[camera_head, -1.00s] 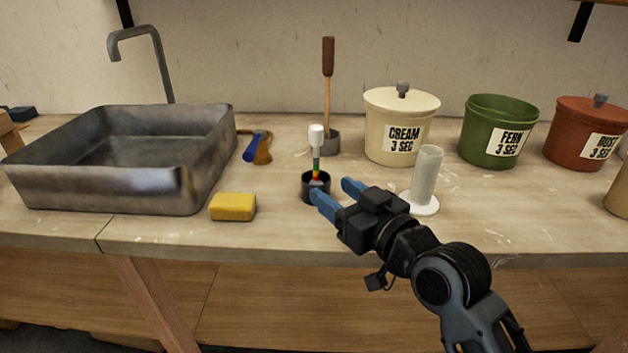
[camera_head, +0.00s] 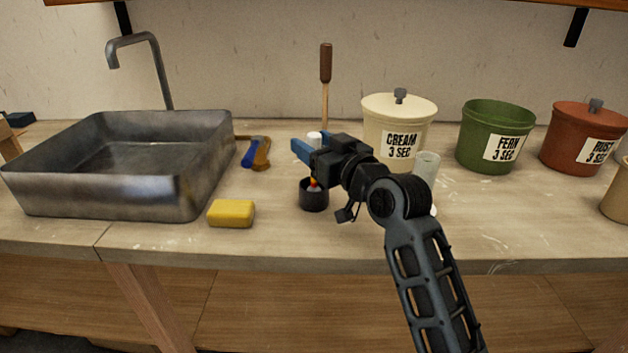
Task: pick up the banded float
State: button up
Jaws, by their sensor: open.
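The banded float stands upright in a small black cup. Its white top (camera_head: 314,138) shows just behind the blue fingers, and a red and yellow band (camera_head: 313,182) shows at the cup's mouth. The middle of the float is hidden by my gripper. The black cup (camera_head: 313,197) stands on the bench. My gripper (camera_head: 306,147) is open at the height of the float's upper part, with its fingers pointing left. I cannot tell whether the float is between the fingers or touching them.
A yellow sponge (camera_head: 231,213) lies left of the cup, and a metal sink (camera_head: 120,185) stands farther left. A clear cylinder (camera_head: 427,167) is partly hidden behind my arm. Cream (camera_head: 385,108), green (camera_head: 484,150) and rust (camera_head: 572,143) pots stand at the back right.

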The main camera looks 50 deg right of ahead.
jog(key=shift+w, duration=0.25)
jog(key=shift+c, duration=0.5)
grip_shut()
